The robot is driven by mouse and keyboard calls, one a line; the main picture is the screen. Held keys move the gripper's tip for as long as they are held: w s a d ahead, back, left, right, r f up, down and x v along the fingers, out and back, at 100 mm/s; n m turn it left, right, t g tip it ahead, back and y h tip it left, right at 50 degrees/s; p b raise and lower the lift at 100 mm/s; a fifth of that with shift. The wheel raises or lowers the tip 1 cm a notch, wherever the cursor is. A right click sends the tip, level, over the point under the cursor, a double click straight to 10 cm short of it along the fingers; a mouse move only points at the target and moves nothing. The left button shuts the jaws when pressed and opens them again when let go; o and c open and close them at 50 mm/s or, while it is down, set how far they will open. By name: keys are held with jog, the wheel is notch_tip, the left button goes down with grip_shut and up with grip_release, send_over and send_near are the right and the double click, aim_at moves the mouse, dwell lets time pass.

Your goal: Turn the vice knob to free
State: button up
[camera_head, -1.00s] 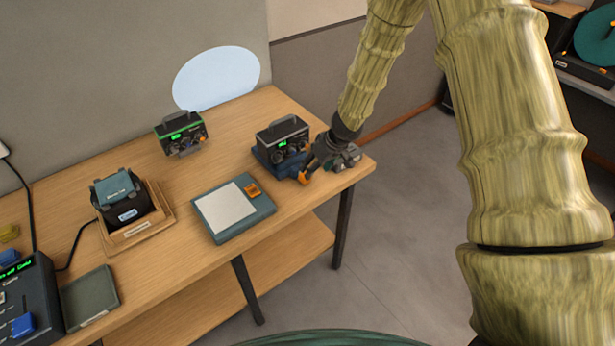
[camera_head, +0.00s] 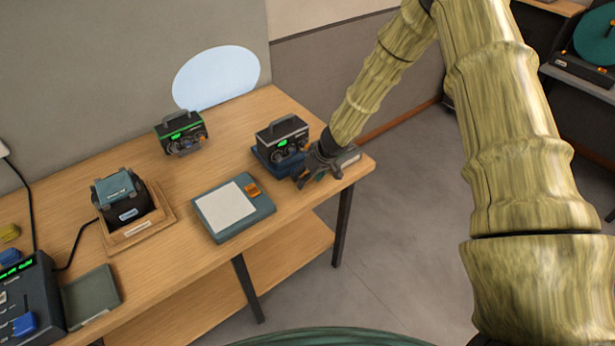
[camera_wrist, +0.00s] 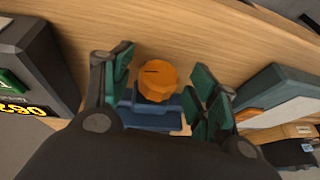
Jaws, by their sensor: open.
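The vice knob (camera_wrist: 158,80) is orange and faceted, with a dark line on its face. It sits at the front of the blue vice (camera_wrist: 150,116), which holds a black handled box (camera_head: 282,136) with a green display. In the wrist view my gripper (camera_wrist: 164,88) is open, its green finger pads on either side of the knob, apparently without touching it. In the head view my gripper (camera_head: 307,176) is at the vice's front right and mostly hides the knob. Part of the blue vice base (camera_head: 264,160) shows there.
A flat teal device with a pale top (camera_head: 232,208) and an orange label lies left of the vice. A second handled box (camera_head: 181,132) stands behind it. A boxed unit in a wooden tray (camera_head: 137,233) is farther left. The table's front edge is close to my gripper.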

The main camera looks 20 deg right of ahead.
jog(key=c, duration=1)
jog(key=b, duration=0.2)
jog(key=shift+w+f+b, duration=0.1)
jog(key=shift+f+b, duration=0.05)
jog(key=shift+b, duration=0.15)
jog(key=h+b, duration=0.1)
jog(key=b, duration=0.5)
jog(key=t+h+b, duration=0.1)
jog(key=b, duration=0.5)
jog(key=shift+a+n, duration=0.3)
jog(key=shift+r+h+b, duration=0.25)
jog(key=shift+h+b, duration=0.05)
jog(key=shift+b, duration=0.45)
jog(key=o, duration=1)
